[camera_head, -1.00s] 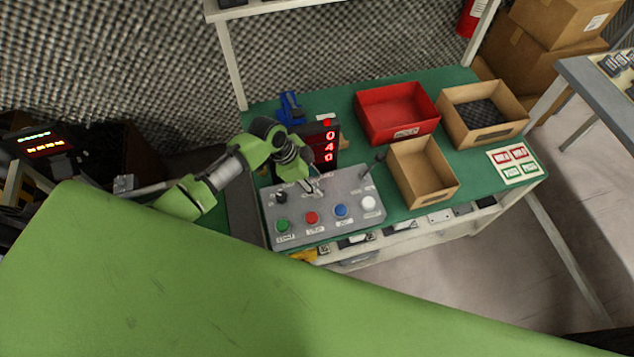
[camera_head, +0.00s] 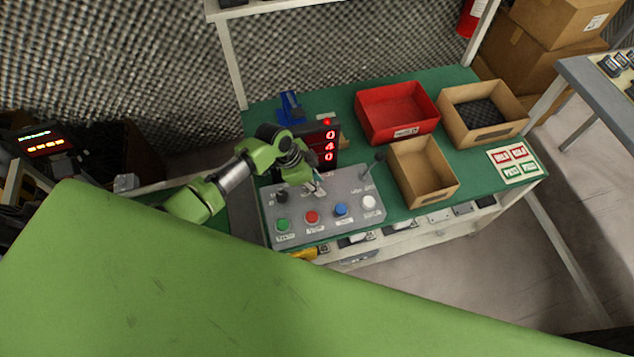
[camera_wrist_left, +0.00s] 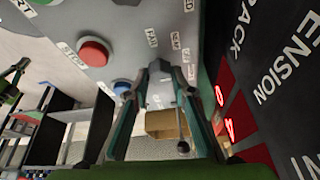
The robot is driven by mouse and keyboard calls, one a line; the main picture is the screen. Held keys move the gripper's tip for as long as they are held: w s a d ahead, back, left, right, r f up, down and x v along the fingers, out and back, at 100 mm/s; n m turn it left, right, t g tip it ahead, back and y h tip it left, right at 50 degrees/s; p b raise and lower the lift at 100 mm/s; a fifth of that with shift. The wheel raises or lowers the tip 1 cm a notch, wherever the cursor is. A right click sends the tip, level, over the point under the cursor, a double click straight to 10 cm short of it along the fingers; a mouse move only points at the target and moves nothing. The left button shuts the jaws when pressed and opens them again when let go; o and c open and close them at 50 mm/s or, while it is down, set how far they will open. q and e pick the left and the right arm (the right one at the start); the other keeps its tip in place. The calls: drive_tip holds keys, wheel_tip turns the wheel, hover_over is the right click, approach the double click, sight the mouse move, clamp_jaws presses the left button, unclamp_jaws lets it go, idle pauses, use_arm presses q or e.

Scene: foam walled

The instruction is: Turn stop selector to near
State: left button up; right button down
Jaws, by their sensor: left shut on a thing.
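The grey control panel (camera_head: 325,228) lies on the green bench top, with green (camera_head: 282,225), red (camera_head: 312,217), blue (camera_head: 341,210) and white (camera_head: 369,202) buttons along its front. My left gripper (camera_head: 316,190) reaches down to the panel's middle, behind the red and blue buttons. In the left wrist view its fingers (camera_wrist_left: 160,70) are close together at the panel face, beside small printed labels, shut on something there. The stop selector is hidden by the fingers, so its pointing direction cannot be told. My right gripper is not in view.
A black display (camera_head: 325,143) with red digits stands right behind the panel. A black knob (camera_head: 281,197) and a lever (camera_head: 371,166) flank the gripper. A red bin (camera_head: 409,137) and cardboard boxes (camera_head: 422,190) stand to the right.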

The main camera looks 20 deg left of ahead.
use_arm(q)
drive_tip(key=shift+s+r+n+p, duration=0.1)
drive_tip(key=shift+r+n+p, duration=0.05)
drive_tip(key=shift+n+p, duration=0.85)
drive_tip(key=n+t+y+p, duration=0.1)
drive_tip(key=n+p, duration=0.1)
drive_tip(key=shift+d+p, duration=0.1)
drive_tip(key=shift+p, duration=0.2)
drive_tip(key=n+y+p, duration=0.1)
drive_tip(key=n+p, duration=0.1)
drive_tip(key=n, duration=0.1)
drive_tip(key=shift+t, duration=0.4)
drive_tip(key=shift+n+y+p, duration=0.3)
drive_tip(key=shift+n+p, duration=0.4)
drive_tip(key=shift+n, duration=0.1)
drive_tip(key=shift+f, duration=0.2)
drive_tip(key=o, duration=1.1)
drive_tip(key=shift+o, duration=0.2)
